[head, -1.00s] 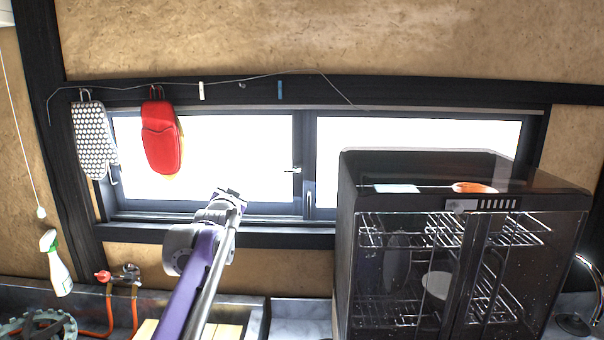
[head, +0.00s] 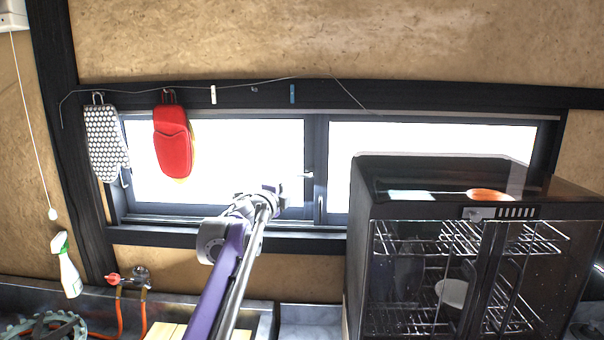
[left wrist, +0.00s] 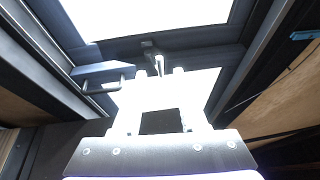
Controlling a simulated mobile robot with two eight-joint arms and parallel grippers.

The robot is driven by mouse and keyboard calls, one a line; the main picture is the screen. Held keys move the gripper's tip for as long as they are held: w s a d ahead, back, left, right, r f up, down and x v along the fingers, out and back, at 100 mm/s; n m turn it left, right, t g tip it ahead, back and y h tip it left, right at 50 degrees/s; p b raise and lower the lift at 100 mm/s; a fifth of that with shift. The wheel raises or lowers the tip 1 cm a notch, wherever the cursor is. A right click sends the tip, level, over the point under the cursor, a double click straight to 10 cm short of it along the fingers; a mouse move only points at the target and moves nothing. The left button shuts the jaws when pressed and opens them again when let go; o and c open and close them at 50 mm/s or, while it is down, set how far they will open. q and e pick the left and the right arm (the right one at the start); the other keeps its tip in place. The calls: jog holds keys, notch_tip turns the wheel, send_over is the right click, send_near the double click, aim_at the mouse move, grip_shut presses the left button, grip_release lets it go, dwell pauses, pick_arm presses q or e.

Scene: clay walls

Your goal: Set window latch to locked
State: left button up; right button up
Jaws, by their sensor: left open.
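The window (head: 312,135) has two bright panes in a dark frame. A small light latch (head: 304,175) sits on its middle upright, with its lever roughly level. My left gripper (head: 276,195) is just left of and below the latch, by the lower part of the left pane. In the left wrist view the gripper (left wrist: 160,74) is open, its two fingertips apart with nothing clamped. A small latch-like lever (left wrist: 157,62) shows just beyond and between the fingertips; I cannot tell if they touch it. My right gripper is not in view.
A slim upright handle (head: 320,205) is lower on the window's middle; a bar handle (left wrist: 105,86) shows in the left wrist view. A glass-fronted black cabinet (head: 480,195) stands close on the right. A red mitt (head: 173,145) and a dotted mitt (head: 104,145) hang at left.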

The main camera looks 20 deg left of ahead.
aim_at(300, 176)
pick_arm(q)
jog(key=p+x, duration=0.1)
jog(key=x, duration=0.3)
jog(key=shift+w+r, duration=0.15)
jog(key=shift+w, duration=0.05)
jog(key=shift+x, duration=0.75)
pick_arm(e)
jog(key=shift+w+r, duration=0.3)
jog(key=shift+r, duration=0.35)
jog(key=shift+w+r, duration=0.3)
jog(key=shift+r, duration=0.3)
pick_arm(q)
grip_shut()
